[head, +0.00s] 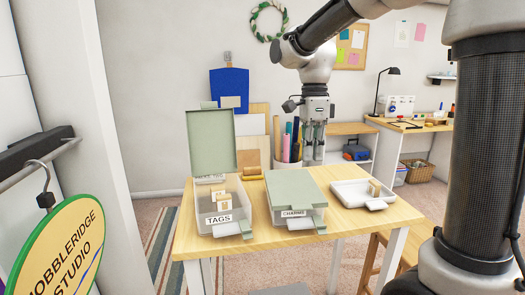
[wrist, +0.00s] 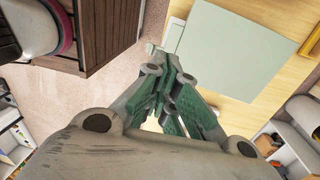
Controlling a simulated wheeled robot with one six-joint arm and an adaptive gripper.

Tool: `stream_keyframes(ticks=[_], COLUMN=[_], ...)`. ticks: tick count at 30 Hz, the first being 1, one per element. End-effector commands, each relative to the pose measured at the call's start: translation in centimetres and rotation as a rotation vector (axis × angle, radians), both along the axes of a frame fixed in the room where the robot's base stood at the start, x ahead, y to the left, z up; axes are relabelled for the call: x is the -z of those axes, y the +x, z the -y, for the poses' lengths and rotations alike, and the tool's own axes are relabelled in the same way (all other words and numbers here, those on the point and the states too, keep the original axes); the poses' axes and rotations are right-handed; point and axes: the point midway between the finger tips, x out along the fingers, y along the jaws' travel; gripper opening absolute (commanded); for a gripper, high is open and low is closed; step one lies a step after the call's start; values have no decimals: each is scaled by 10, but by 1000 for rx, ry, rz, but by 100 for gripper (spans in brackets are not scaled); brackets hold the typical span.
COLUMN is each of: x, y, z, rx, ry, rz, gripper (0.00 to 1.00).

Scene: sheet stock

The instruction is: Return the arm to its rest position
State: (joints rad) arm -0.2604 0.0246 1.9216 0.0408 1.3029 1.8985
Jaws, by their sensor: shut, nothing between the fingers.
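My gripper (head: 314,154) hangs fingers-down in the air behind the table and above the far side of the charms box, in the head view. In the wrist view its green-padded fingers (wrist: 174,72) are together with nothing between them. My arm reaches in from the upper right. The charms box (head: 298,212) has its pale green lid closed. The tags box (head: 222,218) stands to its left with its lid (head: 211,142) raised upright and small blocks inside.
The wooden table (head: 368,222) also holds a white tray (head: 352,192) with a small block in it. Rolls and boards lean behind the table. A desk with a lamp (head: 382,88) stands at the back right. A round sign (head: 58,250) hangs at the left.

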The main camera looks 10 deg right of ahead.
Motion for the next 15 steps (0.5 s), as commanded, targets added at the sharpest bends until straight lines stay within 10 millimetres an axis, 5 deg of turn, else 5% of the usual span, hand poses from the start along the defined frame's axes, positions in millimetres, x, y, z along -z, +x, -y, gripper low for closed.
stream_keyframes(ticks=[4, 8, 15], x=[0, 17, 27], y=[4, 0, -65], z=[-1, 1, 40], rx=[-179, -554, -1358], ry=[22, 57, 68], rz=[17, 29, 145], gripper=[0, 0, 0])
